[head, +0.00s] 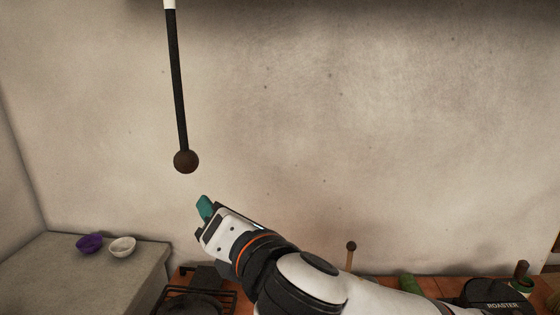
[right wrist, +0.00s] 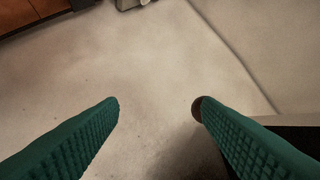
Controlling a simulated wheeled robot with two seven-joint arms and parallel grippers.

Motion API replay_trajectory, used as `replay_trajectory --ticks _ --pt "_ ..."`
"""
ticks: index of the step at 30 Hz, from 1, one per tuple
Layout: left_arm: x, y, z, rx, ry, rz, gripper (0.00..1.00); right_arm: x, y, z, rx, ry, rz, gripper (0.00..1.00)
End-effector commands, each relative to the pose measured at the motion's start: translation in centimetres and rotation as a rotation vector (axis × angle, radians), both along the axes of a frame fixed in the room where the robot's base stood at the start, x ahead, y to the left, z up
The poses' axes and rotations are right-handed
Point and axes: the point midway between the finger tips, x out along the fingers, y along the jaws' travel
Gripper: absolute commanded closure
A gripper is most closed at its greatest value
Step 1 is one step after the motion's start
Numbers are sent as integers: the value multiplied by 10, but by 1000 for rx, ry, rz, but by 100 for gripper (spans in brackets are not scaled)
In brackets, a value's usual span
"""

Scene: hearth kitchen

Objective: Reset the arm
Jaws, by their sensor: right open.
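My right gripper (head: 204,207) is raised in front of the pale wall, its arm coming in from the right. In the right wrist view its two green ribbed fingers (right wrist: 156,106) are spread wide, with nothing between them. A dark hanging rod (head: 178,85) with a round brown knob (head: 186,161) at its lower end is above and a little left of the fingers in the head view. The knob (right wrist: 197,106) also shows partly behind the right-hand fingertip in the wrist view; I cannot tell whether they touch. My left gripper is not in view.
A stone counter (head: 75,270) at the left holds a purple bowl (head: 89,243) and a white bowl (head: 123,246). A black stove grate (head: 222,295) stands below my gripper. A dark item marked ROASTER (head: 497,294) lies at the lower right. The wall (head: 400,130) is bare.

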Motion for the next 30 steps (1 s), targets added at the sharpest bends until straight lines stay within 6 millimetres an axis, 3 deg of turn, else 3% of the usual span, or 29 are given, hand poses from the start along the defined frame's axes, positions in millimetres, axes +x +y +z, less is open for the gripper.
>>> replay_trajectory --ticks 1,7,14,20,24,30 --pt "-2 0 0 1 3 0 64 3 -9 -20 97 113 -24 41" --pt "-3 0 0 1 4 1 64 11 -51 -88 469 498 -178 41" --pt "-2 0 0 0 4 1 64 1 -111 -182 867 888 -470 41" --pt "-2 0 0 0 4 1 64 -35 -171 -271 1182 1143 -822 41" --pt "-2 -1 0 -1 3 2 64 -77 -214 -329 1371 1250 -1112 41" --pt "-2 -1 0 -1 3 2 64 -135 -260 -379 1545 1282 -1449 41"
